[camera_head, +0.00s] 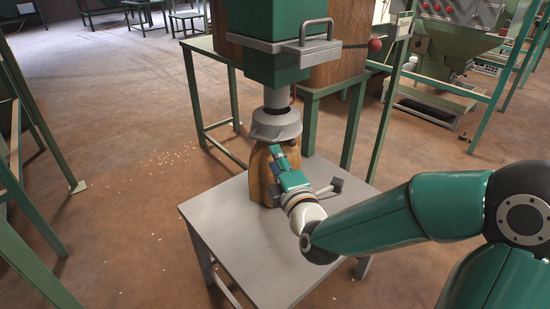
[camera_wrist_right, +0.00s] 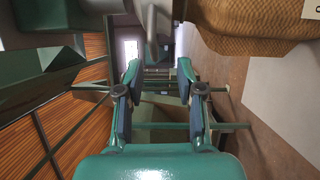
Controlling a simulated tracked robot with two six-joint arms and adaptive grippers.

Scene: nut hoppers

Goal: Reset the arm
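My right gripper (camera_head: 281,157) is beside the brown bag (camera_head: 260,176), at its right side in the head view, just below the hopper's grey spout (camera_head: 277,124). In the right wrist view the two fingers of the gripper (camera_wrist_right: 160,95) stand apart with nothing held between them. The woven bag (camera_wrist_right: 245,30) shows at the upper right there, outside the fingers. The bag stands upright on the grey table (camera_head: 240,242), its top under the spout collar. The gripper partly covers the bag, and I cannot tell whether they touch. My left gripper is not in view.
A green hopper body (camera_head: 268,35) with a handle (camera_head: 306,45) and a red-knobbed lever (camera_head: 374,45) hangs above. A small metal fitting (camera_head: 337,186) is right of the gripper. Green frames stand at left and right. Nuts (camera_head: 170,160) lie scattered on the floor.

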